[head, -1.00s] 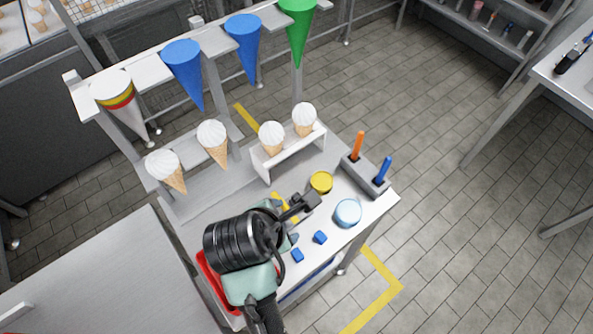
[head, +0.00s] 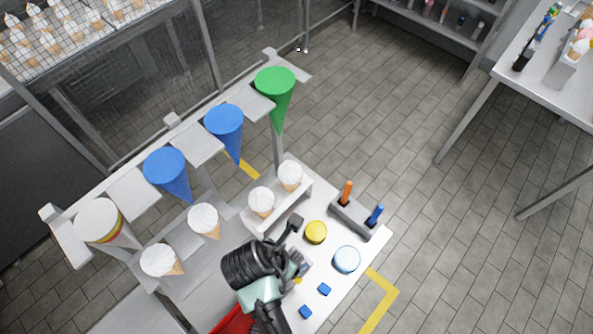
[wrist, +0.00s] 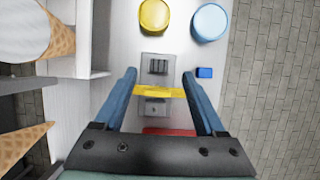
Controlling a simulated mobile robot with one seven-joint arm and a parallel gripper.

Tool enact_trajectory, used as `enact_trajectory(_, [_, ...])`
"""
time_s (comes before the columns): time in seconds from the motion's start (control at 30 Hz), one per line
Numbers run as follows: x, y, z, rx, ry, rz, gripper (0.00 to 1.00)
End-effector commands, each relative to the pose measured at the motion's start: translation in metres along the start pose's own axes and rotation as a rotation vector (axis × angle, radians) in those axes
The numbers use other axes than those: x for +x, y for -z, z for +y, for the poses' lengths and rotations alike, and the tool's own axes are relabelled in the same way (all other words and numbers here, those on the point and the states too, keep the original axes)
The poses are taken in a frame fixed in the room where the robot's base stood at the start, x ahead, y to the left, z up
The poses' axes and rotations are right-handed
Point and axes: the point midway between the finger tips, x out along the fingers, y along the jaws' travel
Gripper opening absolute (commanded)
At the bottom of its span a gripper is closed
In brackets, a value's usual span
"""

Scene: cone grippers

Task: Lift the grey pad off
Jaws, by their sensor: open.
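In the wrist view, a small grey piece with dark slots (wrist: 157,65) lies on the white table top, just beyond and between my fingertips. A second grey piece (wrist: 153,107) lies nearer, past a yellow strip (wrist: 160,92) that spans the space between the fingers. I cannot tell which grey piece is the pad. My gripper (wrist: 160,77) is open, with a blue finger on each side and nothing visibly clamped. In the head view, my gripper (head: 301,264) is low over the table, and my arm hides most of this spot.
A yellow round tub (head: 316,232) and a light blue one (head: 346,259) stand close by. Small blue blocks (head: 324,289) lie near the front. A grey holder (head: 352,218) carries orange and blue sticks. Ice cream cones (head: 262,201) stand in racks at left.

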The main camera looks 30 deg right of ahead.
Motion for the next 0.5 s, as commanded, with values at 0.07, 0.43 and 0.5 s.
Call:
enact_trajectory(0.07, [0.004, 0.000, 0.000, 0.001, 0.001, 0.001, 0.72])
enact_trajectory(0.43, [0.039, 0.000, 0.002, 0.003, 0.002, 0.001, 0.72])
enact_trajectory(0.5, [0.047, 0.001, 0.002, 0.002, 0.002, 0.001, 0.72])
